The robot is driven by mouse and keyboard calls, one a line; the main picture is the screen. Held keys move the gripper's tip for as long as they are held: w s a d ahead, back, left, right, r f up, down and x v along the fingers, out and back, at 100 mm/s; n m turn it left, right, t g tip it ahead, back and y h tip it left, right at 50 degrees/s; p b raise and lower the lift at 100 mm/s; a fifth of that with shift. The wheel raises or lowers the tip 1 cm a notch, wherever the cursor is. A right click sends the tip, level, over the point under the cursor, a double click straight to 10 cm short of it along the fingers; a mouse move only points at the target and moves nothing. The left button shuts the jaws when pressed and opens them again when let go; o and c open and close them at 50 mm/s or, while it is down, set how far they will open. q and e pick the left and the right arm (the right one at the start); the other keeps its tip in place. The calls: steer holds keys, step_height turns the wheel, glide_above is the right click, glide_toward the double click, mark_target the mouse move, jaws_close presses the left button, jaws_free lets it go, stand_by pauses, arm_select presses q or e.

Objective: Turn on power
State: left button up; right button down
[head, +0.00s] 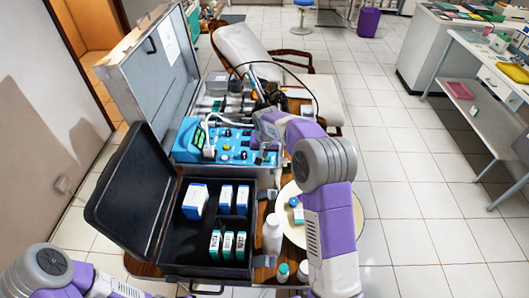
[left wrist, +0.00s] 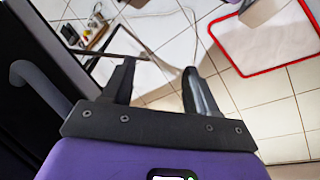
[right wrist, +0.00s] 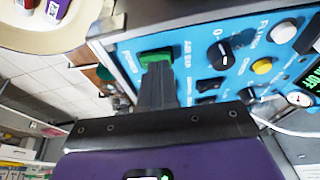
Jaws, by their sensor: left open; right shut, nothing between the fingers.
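The blue control panel (head: 236,158) of the dental unit sits in the open silver case in the head view. In the right wrist view, the panel (right wrist: 205,62) shows black knobs, a yellow button and a green switch (right wrist: 157,57) near its edge. My right gripper (right wrist: 158,75) is shut and empty, its fingertips right at the green switch and partly covering it. I cannot tell whether they touch it or whether the switch is on. In the head view my right forearm hides that corner. My left gripper (left wrist: 160,75) is open and empty, away from the panel.
An open black case (head: 165,228) with several small boxes stands in front of the panel. A white bottle (head: 272,234) and a round tray (head: 345,205) are to its right. The silver case lid (head: 150,70) stands up at left.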

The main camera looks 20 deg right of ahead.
steer(key=p+v, duration=0.1)
steer(key=v, duration=0.6)
steer(key=shift+r, duration=0.25)
